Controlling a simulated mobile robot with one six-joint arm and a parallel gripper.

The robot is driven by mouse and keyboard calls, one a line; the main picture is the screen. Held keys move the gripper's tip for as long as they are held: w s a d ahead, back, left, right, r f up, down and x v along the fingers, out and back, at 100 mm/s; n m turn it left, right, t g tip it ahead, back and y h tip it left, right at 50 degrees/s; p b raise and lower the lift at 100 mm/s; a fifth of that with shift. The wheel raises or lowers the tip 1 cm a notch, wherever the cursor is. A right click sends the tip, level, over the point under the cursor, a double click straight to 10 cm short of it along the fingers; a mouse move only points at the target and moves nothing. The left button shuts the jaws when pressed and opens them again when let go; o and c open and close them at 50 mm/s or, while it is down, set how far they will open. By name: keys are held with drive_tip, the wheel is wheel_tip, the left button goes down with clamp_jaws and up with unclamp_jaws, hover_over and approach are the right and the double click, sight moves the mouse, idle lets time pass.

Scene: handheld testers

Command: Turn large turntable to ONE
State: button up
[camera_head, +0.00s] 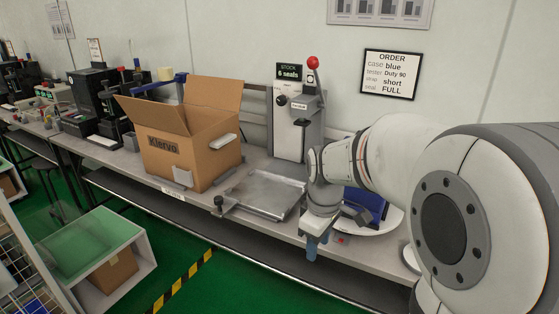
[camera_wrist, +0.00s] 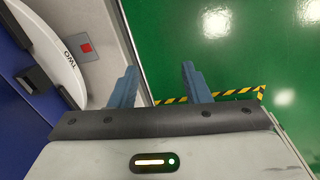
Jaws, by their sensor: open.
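The large turntable is a white disc (camera_head: 385,228) on the bench at the right of the head view, mostly hidden behind my arm. A blue case (camera_head: 378,207) stands on it. In the wrist view the disc's rim (camera_wrist: 70,75) is at the upper left and bears the word TWO; a dark block (camera_wrist: 33,78) sits at the rim beside the blue surface. No ONE label is visible. My gripper (camera_head: 312,250) points down at the bench's front edge. In the wrist view my gripper (camera_wrist: 158,70) is open and empty, apart from the disc, over the floor and bench edge.
A metal tray (camera_head: 265,193), a lever press (camera_head: 300,120) and an open cardboard box (camera_head: 205,160) stand left of my gripper. The green floor (camera_head: 235,285) in front is clear, with yellow-black tape.

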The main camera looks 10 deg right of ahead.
sight(305, 199)
drive_tip(key=w+r+n+p, duration=0.3)
drive_tip(key=w, duration=0.1)
drive_tip(key=w+r+n+p, duration=0.3)
drive_tip(key=w+r+p, duration=0.1)
drive_tip(key=w, duration=0.1)
drive_tip(key=w+r+n+p, duration=0.3)
drive_tip(key=w+n+p, duration=0.1)
drive_tip(key=shift+w+r+g, duration=0.25)
drive_tip(key=shift+w+g, duration=0.05)
drive_tip(key=shift+w, duration=0.35)
drive_tip(key=shift+f+n, duration=0.3)
drive_tip(key=shift+f, duration=0.1)
wheel_tip(305, 199, down, 7)
drive_tip(key=shift+f, duration=0.1)
clamp_jaws()
